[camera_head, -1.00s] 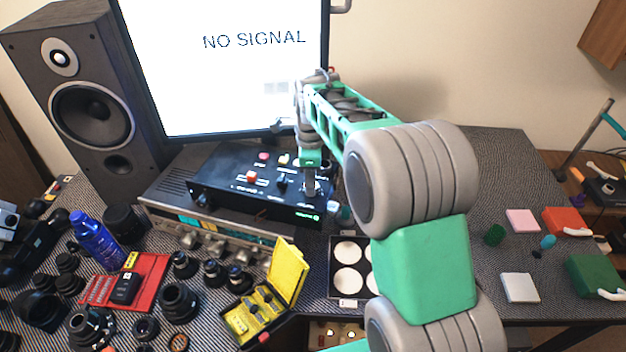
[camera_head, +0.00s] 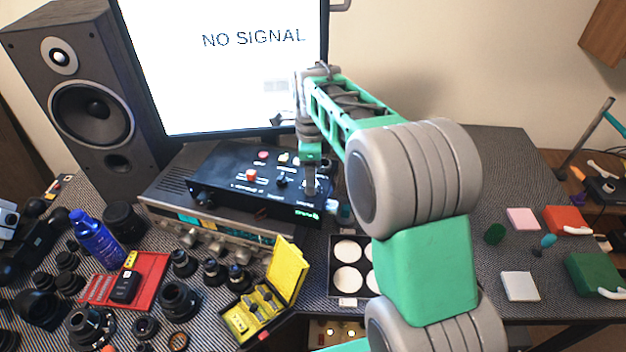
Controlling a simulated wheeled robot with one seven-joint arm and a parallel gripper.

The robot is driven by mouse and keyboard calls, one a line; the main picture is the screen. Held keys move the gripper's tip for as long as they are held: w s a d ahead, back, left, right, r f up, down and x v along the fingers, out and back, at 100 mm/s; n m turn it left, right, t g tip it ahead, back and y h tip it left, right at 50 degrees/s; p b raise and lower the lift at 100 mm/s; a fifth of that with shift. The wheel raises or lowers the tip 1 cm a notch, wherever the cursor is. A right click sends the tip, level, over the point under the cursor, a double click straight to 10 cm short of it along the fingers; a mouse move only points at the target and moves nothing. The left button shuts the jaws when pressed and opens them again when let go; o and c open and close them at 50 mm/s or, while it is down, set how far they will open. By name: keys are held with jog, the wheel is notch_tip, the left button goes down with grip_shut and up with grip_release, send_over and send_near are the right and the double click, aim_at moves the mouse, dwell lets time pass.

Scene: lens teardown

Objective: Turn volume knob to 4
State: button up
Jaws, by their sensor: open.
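A black control box (camera_head: 225,178) with red, white and black buttons and knobs sits on top of a silver amplifier. My gripper (camera_head: 310,192) points down over the right end of the box's top panel, beside a green light on its front edge. The jaws are open, but the fingers are small and dark here. I cannot tell whether they touch a knob, and the panel under them is hidden. A black knob (camera_head: 281,181) stands left of the gripper. I cannot read which knob is the volume knob or its setting.
The silver amplifier (camera_head: 160,205) has several knobs along its front. A monitor (camera_head: 230,85) showing "NO SIGNAL" stands behind, with a speaker (camera_head: 90,110) at left. Lenses, a yellow case (camera_head: 290,268) and a tray of white discs (camera_head: 335,290) crowd the front.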

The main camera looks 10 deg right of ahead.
notch_tip(320, 180, up, 6)
jog(key=shift+r+b, duration=0.2)
jog(key=shift+b, duration=0.15)
jog(key=f+b, duration=0.1)
jog(key=b, duration=0.1)
jog(key=f+b, duration=0.4)
jog(key=shift+w+f, duration=0.15)
jog(key=shift+w, duration=0.1)
jog(key=shift+w+r+n+t+b, duration=0.3)
jog(key=shift+w+r+n+b, duration=0.2)
jog(key=shift+b, duration=0.35)
notch_tip(320, 180, up, 3)
jog(key=n+p, duration=0.1)
jog(key=n, duration=0.3)
jog(key=shift+s+r+n, duration=0.15)
jog(key=shift+n, duration=0.45)
jog(key=shift+s+r+n, duration=0.15)
jog(key=shift+n, duration=0.45)
jog(key=n, duration=0.2)
jog(key=shift+s+n, duration=0.3)
jog(key=shift+n, duration=0.1)
jog(key=shift+f, duration=0.3)
notch_tip(320, 180, down, 7)
jog(key=shift+f, duration=0.2)
